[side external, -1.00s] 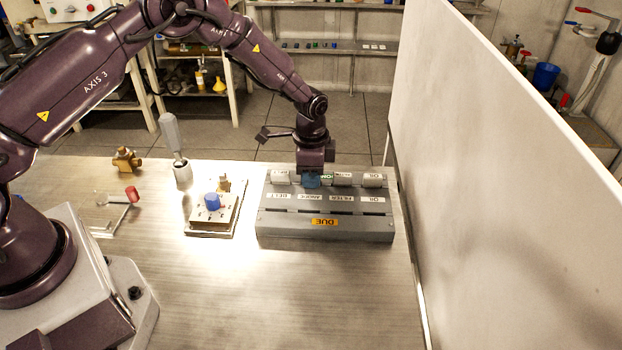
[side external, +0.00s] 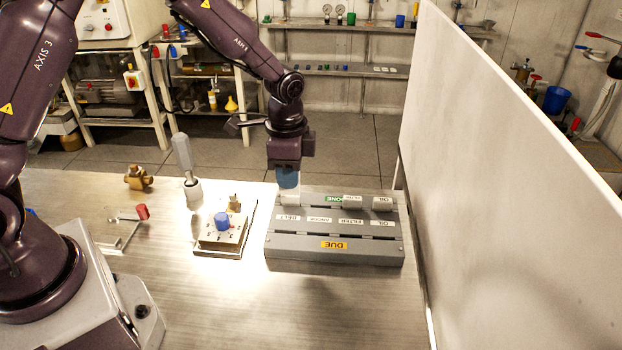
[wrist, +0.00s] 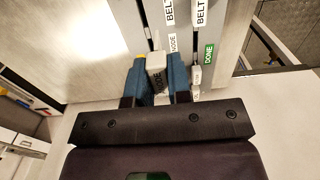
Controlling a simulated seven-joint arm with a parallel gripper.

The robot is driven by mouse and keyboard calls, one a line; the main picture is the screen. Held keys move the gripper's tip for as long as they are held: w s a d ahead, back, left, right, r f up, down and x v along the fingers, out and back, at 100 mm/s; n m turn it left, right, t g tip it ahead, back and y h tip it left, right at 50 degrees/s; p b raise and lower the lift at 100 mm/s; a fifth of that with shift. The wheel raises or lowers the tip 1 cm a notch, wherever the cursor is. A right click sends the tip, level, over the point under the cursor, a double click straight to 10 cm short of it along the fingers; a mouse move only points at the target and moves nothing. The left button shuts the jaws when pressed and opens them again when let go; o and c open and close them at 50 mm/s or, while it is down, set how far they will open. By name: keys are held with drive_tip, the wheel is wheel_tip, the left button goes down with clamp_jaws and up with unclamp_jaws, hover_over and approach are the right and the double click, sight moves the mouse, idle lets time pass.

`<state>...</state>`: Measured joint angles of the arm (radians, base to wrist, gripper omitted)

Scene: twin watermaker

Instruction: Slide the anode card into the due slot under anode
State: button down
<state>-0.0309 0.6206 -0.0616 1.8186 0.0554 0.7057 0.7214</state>
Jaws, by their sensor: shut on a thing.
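My gripper (side external: 288,182) has blue fingers shut on the pale anode card (wrist: 157,64), which is out of the back row and above the grey card rack (side external: 300,247). In the wrist view my gripper (wrist: 161,82) grips the card between both fingertips, with the front-row anode label (wrist: 173,43) just beside it. The yellow due label (side external: 334,245) is on the rack's front face. The front row carries belt, anode (side external: 320,219), filter and oil labels. The green done label (side external: 333,198) is at the back row. The card's lower edge is not clear.
Filter (side external: 353,201) and oil (side external: 382,203) cards stand in the back row. A fixture with a blue knob (side external: 222,221) is left of the rack, with a grey-handled tool (side external: 183,155) behind it. A tall white panel (side external: 500,170) bounds the right side.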

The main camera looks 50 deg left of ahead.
drive_tip(key=s+r, duration=0.3)
drive_tip(key=s, duration=0.2)
hover_over(318, 224)
drive_tip(key=s+d, duration=0.2)
wheel_tip(318, 224, down, 4)
drive_tip(key=shift+w+r, duration=0.1)
drive_tip(key=shift+r, duration=0.1)
drive_tip(key=shift+f, duration=2.9)
drive_tip(key=shift+f, duration=1.85)
drive_tip(key=c, duration=1)
unclamp_jaws()
